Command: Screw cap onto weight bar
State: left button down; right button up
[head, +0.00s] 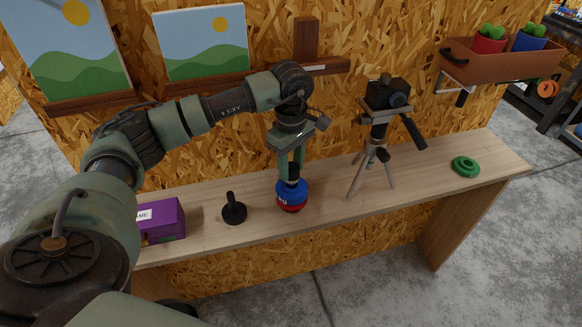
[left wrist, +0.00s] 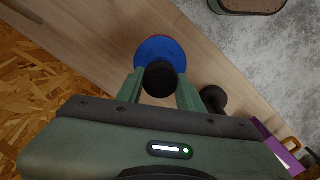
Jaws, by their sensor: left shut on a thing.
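My left gripper (head: 292,172) points down over the bench and is shut on a black round cap (head: 293,173). The cap sits at the top of a stack of a blue disc (head: 291,188) over a red disc (head: 292,207). In the left wrist view the cap (left wrist: 160,79) is between the two green fingers, above the blue disc (left wrist: 160,50). The bar inside the discs is hidden, so I cannot tell how far the cap is seated. A separate black piece with a round base and upright post (head: 234,211) stands to the left. My right gripper is out of view.
A purple box (head: 163,220) stands at the bench's left. A camera on a tripod (head: 377,152) stands close to the right of the stack. A green ring-shaped piece (head: 465,166) lies at the right end. Bare bench (head: 425,185) lies between them; a board wall is behind.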

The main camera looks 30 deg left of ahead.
aim_at(291, 167)
pick_arm(q)
jog(key=c, duration=0.8)
grip_release()
jog(key=shift+c, duration=0.2)
notch_tip(291, 167, up, 8)
jog(key=shift+f+b, duration=0.1)
jog(key=shift+b, duration=0.85)
